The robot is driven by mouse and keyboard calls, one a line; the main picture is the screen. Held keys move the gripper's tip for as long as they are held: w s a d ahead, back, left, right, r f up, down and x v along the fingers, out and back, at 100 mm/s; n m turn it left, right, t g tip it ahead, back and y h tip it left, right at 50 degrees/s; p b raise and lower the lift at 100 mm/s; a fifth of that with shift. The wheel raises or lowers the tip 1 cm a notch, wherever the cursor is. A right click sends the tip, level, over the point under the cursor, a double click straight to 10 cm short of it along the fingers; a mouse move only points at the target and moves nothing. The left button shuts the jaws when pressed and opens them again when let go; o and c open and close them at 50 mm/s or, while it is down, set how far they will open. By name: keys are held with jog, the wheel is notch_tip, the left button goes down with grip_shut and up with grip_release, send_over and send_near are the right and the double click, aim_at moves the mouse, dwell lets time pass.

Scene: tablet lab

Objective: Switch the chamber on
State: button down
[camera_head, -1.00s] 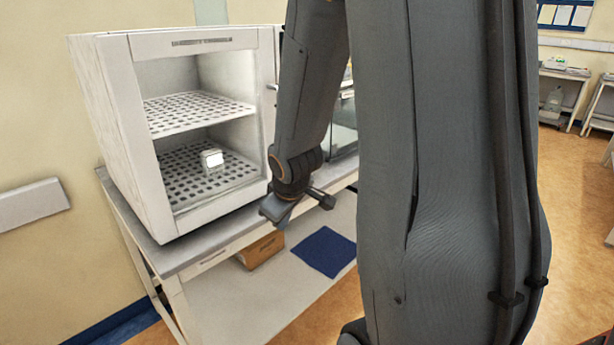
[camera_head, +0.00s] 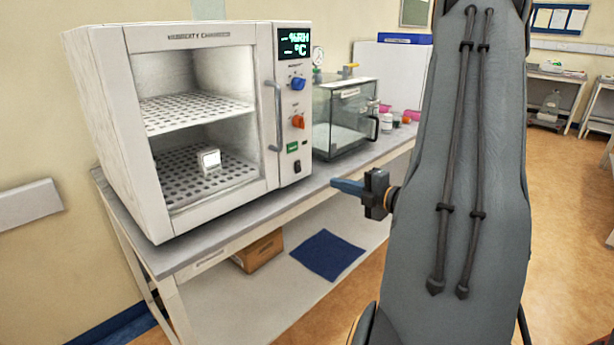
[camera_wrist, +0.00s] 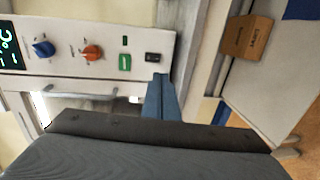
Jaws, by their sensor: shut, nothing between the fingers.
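The white humidity chamber (camera_head: 130,120) stands on a bench with its window facing me. Its panel has a lit display (camera_head: 293,41) reading %RH and °C with dashes, a blue knob (camera_head: 298,83), an orange knob (camera_head: 297,121), a green part (camera_head: 292,147) and a black rocker switch (camera_head: 297,166) at the bottom. The wrist view shows the switch (camera_wrist: 153,57) just beyond the fingertips. My gripper (camera_head: 334,183) is shut and empty, with its blue fingers pointing left, right of and slightly below the switch. In the wrist view my gripper (camera_wrist: 160,77) appears close to the switch; contact cannot be told.
A small white box (camera_head: 209,160) sits on the chamber's lower shelf. The door handle (camera_head: 276,115) is left of the panel. A glass tank (camera_head: 340,115) and small bottles (camera_head: 387,122) stand to the right on the bench. A cardboard box (camera_head: 258,250) is below.

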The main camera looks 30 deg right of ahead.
aim_at(300, 172)
jog(key=shift+s+d+r, duration=0.1)
jog(key=shift+s, duration=0.15)
jog(key=p+x, duration=0.4)
jog(key=x, duration=1)
jog(key=shift+r, duration=0.1)
